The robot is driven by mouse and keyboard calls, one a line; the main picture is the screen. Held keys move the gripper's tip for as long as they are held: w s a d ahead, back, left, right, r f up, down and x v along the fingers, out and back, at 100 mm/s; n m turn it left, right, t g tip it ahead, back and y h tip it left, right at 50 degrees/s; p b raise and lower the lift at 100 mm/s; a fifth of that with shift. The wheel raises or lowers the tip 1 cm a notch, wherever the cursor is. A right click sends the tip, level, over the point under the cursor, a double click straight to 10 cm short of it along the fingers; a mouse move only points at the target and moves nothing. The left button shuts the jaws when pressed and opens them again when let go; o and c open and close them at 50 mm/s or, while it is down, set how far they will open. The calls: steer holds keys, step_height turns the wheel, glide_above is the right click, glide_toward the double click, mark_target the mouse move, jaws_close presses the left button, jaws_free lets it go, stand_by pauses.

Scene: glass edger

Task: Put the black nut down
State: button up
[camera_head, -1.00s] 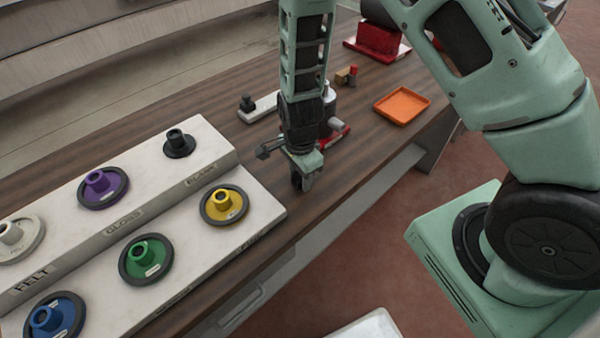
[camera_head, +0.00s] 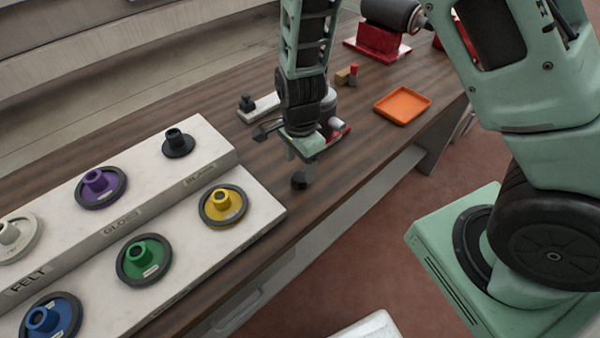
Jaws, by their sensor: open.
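The black nut (camera_head: 299,181) rests on the brown wooden bench (camera_head: 345,185), close to its front edge and just right of the stepped white rack. My gripper (camera_head: 302,170) is open directly above the nut, pointing down. Its fingers appear to be clear of the nut, with a small gap, though the far finger is partly hidden.
The stepped rack (camera_head: 262,208) holds several coloured wheels, including a yellow one (camera_head: 223,206) nearest the nut. An orange tray (camera_head: 402,105) lies to the right. A red-based machine (camera_head: 377,48) stands behind. Bare bench lies between the nut and the tray.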

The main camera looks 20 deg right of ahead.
mark_target(300, 176)
step_height(300, 176, up, 7)
steer(key=s+a+r+n, duration=0.3)
steer(key=s+r+n, duration=0.3)
steer(key=s+n, duration=0.4)
steer(key=s+a+r+n, duration=0.3)
steer(key=s+r+n, duration=0.2)
steer(key=s+n, duration=0.5)
steer(key=n, duration=0.3)
steer(key=shift+a+r+n+y, duration=0.15)
steer(key=shift+r+n+y, duration=0.15)
steer(key=shift+r+n, duration=0.1)
